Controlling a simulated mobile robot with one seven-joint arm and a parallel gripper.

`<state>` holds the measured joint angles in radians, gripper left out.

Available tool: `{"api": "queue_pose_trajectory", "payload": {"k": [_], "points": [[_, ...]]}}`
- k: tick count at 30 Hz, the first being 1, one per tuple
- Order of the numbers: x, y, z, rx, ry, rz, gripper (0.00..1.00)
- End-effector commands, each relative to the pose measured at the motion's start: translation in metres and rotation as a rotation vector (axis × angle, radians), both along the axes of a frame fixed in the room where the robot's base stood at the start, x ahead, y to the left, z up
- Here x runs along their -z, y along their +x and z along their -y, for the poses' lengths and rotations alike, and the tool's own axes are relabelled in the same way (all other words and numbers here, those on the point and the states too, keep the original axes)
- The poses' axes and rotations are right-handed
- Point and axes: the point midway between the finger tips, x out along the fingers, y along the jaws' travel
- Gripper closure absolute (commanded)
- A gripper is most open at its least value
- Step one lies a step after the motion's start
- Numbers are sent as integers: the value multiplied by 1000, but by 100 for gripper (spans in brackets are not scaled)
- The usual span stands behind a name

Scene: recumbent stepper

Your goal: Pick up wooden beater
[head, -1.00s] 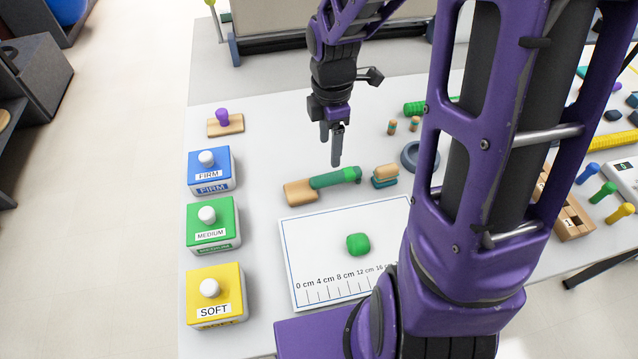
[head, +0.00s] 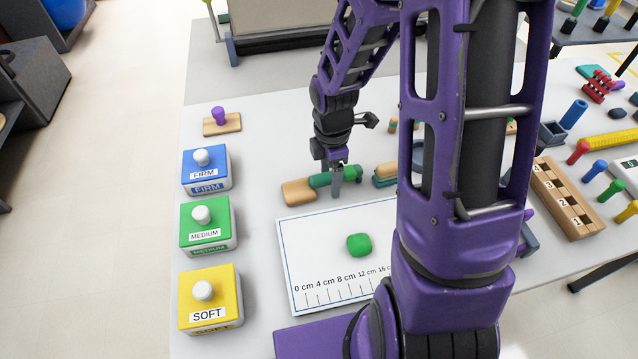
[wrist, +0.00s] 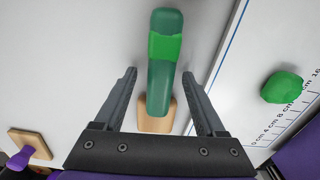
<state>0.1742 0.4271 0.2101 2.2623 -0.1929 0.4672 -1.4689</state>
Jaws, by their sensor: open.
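The wooden beater lies on the white table, with a pale wooden head (head: 298,192) and a dark green handle (head: 320,181) pointing right. In the wrist view its handle (wrist: 160,88), with a bright green band, runs up the middle, and part of its wooden head (wrist: 157,124) shows below. My gripper (head: 337,192) is open and low over the handle. In the wrist view my gripper (wrist: 159,73) has one finger on each side of the handle, with gaps. How far the fingertips reach down beside it is hard to tell.
A measuring sheet (head: 300,262) with a green putty lump (head: 359,245) lies just in front. A green-and-wood block (head: 385,175) sits close right of the handle. Blue (head: 206,180), green (head: 208,235) and yellow (head: 209,308) knobbed boxes stand at left.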

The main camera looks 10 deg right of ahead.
Motion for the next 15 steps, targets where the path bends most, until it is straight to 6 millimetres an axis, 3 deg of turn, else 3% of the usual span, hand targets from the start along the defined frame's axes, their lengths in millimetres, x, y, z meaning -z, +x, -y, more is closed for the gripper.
{"api": "queue_pose_trajectory", "payload": {"k": [3, 15], "points": [[0, 0, 0, 0, 0, 0, 29], [-1, 0, 0, 0, 0, -1, 100]]}}
